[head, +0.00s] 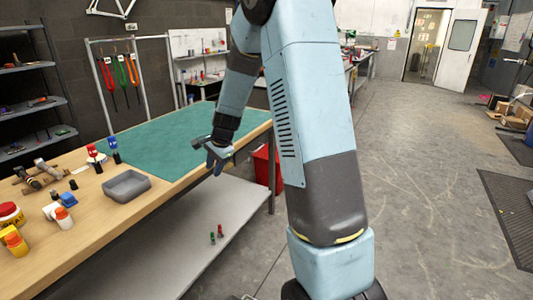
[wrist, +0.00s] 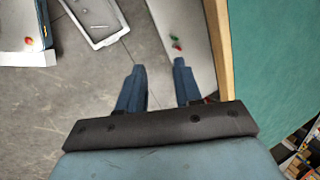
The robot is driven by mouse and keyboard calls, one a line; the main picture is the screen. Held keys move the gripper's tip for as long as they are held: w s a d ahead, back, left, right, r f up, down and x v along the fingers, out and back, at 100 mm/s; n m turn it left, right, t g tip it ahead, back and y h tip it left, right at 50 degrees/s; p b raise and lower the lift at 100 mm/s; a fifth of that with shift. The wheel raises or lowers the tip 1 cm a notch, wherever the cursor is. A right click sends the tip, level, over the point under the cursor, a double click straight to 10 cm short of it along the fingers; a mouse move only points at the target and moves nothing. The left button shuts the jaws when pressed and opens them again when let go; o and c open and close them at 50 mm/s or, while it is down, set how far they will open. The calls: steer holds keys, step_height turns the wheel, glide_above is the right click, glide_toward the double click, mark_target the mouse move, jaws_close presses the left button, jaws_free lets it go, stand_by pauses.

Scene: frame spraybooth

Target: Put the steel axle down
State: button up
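My gripper (head: 218,164) hangs beside the front edge of the workbench (head: 160,193), by the green mat (head: 165,140). In the wrist view my gripper (wrist: 159,72) has its two blue fingers apart, with only floor and lower shelf showing between them. No steel axle shows in its grasp. Several grey and dark cylindrical pieces lie on a wooden rack (head: 27,188) at the left of the bench; I cannot tell whether one is the steel axle.
A grey tray (head: 126,186), small bottles (head: 15,241) and pots stand on the bench's left part. The mat looks clear. The lower shelf (head: 190,250) holds small red and green items. A red bin (head: 264,166) stands behind the bench end. Open floor lies right.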

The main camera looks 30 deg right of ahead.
steer(key=s+r+n, duration=0.4)
steer(key=s+r, duration=0.4)
steer(key=r, duration=0.2)
steer(key=s+r+n, duration=0.3)
steer(key=s, duration=0.6)
steer(key=s+d+r+n+t+h, duration=0.1)
steer(key=s+r+n, duration=0.2)
steer(key=s, duration=0.6)
steer(key=s+d+r+n+t+h, duration=0.1)
steer(key=s+r+n, duration=0.2)
steer(key=s, duration=0.6)
step_height(320, 180, up, 2)
steer(key=shift+s+r+n, duration=0.1)
steer(key=shift+s+n, duration=0.1)
steer(key=shift+n, duration=0.1)
steer(key=shift+s+a, duration=0.1)
steer(key=shift+s, duration=0.15)
